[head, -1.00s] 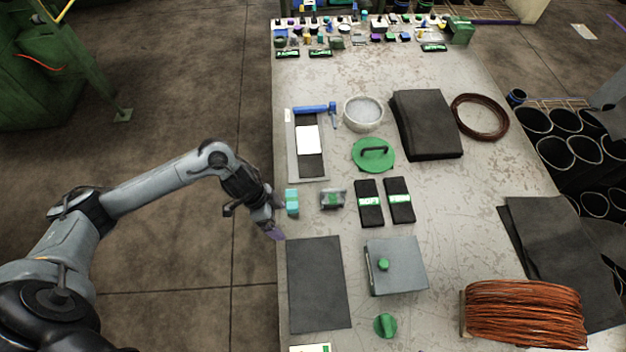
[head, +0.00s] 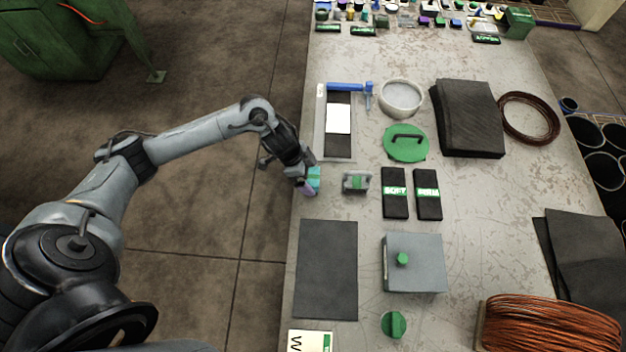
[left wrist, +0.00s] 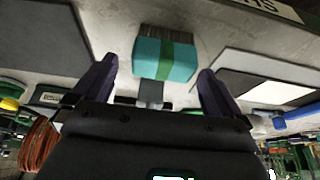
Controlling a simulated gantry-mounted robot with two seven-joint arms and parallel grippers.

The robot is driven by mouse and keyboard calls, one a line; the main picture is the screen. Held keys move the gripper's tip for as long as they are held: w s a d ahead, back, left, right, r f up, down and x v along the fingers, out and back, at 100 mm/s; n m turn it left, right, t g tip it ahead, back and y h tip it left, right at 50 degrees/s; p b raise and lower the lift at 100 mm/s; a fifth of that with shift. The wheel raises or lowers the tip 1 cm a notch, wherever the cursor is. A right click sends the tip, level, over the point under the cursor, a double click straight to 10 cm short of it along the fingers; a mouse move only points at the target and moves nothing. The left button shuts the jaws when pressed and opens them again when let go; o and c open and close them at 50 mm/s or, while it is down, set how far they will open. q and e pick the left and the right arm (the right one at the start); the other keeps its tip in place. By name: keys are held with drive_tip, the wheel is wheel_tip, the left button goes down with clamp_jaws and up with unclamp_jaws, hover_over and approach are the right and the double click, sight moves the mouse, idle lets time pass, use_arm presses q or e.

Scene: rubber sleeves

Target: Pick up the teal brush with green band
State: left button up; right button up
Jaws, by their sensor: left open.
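The teal brush with green band (head: 315,175) is at the left edge of the table in the head view, partly hidden by my left gripper (head: 306,184). In the left wrist view the teal brush (left wrist: 182,62) shows its teal block, green band, dark bristles and a short grey handle. My left gripper (left wrist: 155,85) is open there, its two purple fingers spread either side of the handle end, with a gap on each side. The teal block lies just beyond the fingertips. My right gripper is not in view.
A dark mat (head: 327,270) lies in front. Two black labelled pads (head: 395,192) and a grey box (head: 428,262) are further right.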

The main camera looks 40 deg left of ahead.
sight(313, 176)
use_arm(q)
drive_tip(key=b+x, duration=0.1)
drive_tip(key=x, duration=0.4)
drive_tip(key=shift+w, duration=0.15)
drive_tip(key=shift+a, duration=0.1)
drive_tip(key=c, duration=0.9)
drive_tip(key=shift+r, duration=0.15)
drive_tip(key=shift+r, duration=0.45)
wheel_tip(313, 176, up, 3)
drive_tip(key=shift+r+p, duration=0.2)
drive_tip(key=shift+p, duration=0.4)
drive_tip(key=s+d+r+p, duration=0.2)
drive_tip(key=d+r, duration=0.4)
drive_tip(key=d, duration=0.5)
drive_tip(key=shift+s+r+p, duration=0.25)
drive_tip(key=shift+s+p, duration=0.1)
drive_tip(key=shift+s, duration=0.4)
